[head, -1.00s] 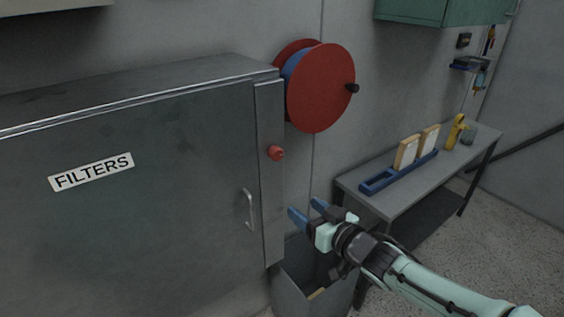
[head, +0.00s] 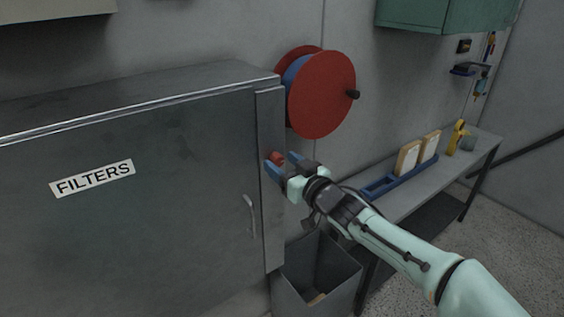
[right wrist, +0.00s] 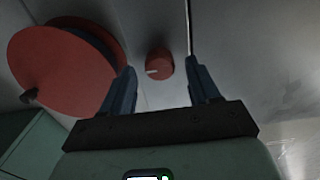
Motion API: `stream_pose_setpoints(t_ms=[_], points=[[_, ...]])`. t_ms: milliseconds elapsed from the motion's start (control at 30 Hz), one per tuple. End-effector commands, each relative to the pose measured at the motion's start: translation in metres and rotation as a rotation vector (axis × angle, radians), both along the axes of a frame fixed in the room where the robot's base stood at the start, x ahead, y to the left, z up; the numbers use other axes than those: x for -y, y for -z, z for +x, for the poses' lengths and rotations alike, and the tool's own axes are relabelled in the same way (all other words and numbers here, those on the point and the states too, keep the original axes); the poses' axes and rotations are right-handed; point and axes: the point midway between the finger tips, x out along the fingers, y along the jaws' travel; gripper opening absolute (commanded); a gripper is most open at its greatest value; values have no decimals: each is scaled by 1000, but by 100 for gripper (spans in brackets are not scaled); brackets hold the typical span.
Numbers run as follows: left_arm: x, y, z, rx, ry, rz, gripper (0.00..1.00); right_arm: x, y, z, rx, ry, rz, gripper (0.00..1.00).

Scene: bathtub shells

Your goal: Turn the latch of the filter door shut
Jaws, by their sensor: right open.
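The filter door (head: 150,215) is a grey metal panel with a FILTERS label (head: 93,178) and a bar handle (head: 249,214); it looks closed against the frame strip. The latch (head: 277,157) is a small red round knob on that strip, partly hidden by my gripper in the head view. My right gripper (head: 283,166) is open, its blue fingers close to the latch. In the right wrist view the latch (right wrist: 159,63) lies ahead, between the lines of the two fingertips (right wrist: 160,75), with a pale mark on its face. No grip on it shows. My left gripper is out of view.
A red reel (head: 322,95) with a blue winding hangs on the wall just right of the cabinet. Below stands an open grey bin (head: 318,283). A bench (head: 440,178) at right carries a blue rack (head: 380,187) with pale blocks. A green cabinet (head: 440,15) hangs above.

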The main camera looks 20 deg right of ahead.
Motion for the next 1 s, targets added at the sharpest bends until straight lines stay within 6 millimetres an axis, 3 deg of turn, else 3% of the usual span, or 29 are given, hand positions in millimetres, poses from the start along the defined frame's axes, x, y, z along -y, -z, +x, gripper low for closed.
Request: stream_pose_setpoints(t_ms=[400,567,600,1000], points=[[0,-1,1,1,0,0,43,-3,0,9,0,0,0,61],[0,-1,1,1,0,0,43,-3,0,8,0,0,0,9],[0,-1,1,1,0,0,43,-3,0,8,0,0,0,4],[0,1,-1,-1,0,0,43,-3,1,8,23,0,-64,5]])
